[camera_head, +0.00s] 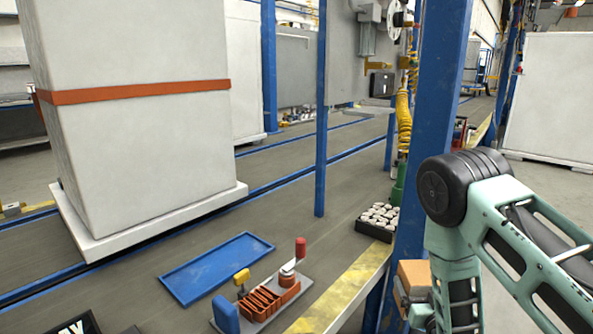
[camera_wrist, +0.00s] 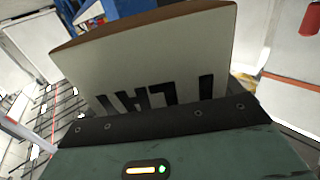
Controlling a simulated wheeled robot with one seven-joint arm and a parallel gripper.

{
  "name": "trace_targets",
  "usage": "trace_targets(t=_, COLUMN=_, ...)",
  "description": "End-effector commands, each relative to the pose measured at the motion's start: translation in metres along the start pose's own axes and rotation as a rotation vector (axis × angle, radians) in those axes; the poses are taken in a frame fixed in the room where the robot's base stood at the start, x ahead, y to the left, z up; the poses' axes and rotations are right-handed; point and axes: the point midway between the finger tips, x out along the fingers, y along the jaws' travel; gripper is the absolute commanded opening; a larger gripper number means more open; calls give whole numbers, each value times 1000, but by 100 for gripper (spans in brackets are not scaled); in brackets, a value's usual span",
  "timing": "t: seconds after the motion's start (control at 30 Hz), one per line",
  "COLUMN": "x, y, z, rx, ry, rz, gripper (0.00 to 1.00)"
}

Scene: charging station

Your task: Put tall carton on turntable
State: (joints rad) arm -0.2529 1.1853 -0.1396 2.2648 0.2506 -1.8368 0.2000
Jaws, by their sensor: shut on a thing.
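A carton with a brown top and a pale face bearing large black letters, apparently the tall carton (camera_wrist: 150,62), fills the middle of the wrist view. The letters appear upside down, and their lower part is hidden behind the dark jaw edge. My gripper (camera_wrist: 160,118) is shut on this carton. In the head view a brown box face, likely the same carton (camera_head: 413,274), shows at the right, partly hidden by my arm. I cannot make out a turntable in either view.
A blue tray (camera_head: 217,268) lies on the grey floor or bench surface. Beside it stands a fixture with orange slots (camera_head: 270,298) and red and yellow knobs. A black crate of pale pieces (camera_head: 377,222) is near the blue post (camera_head: 432,110). A large white strapped block (camera_head: 140,140) fills the left.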

Motion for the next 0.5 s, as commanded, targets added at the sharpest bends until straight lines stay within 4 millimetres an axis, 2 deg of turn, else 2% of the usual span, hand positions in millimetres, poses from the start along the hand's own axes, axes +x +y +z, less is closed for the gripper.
trace_targets(t=0.1, x=-21, y=-8, z=3, rx=-8, ry=-7, rz=14, gripper=52)
trace_targets(t=0.3, x=-61, y=-6, z=7, rx=-10, ry=-4, rz=63, gripper=52)
trace_targets(t=0.5, x=-96, y=7, z=-12, rx=-10, ry=-2, rz=99, gripper=52)
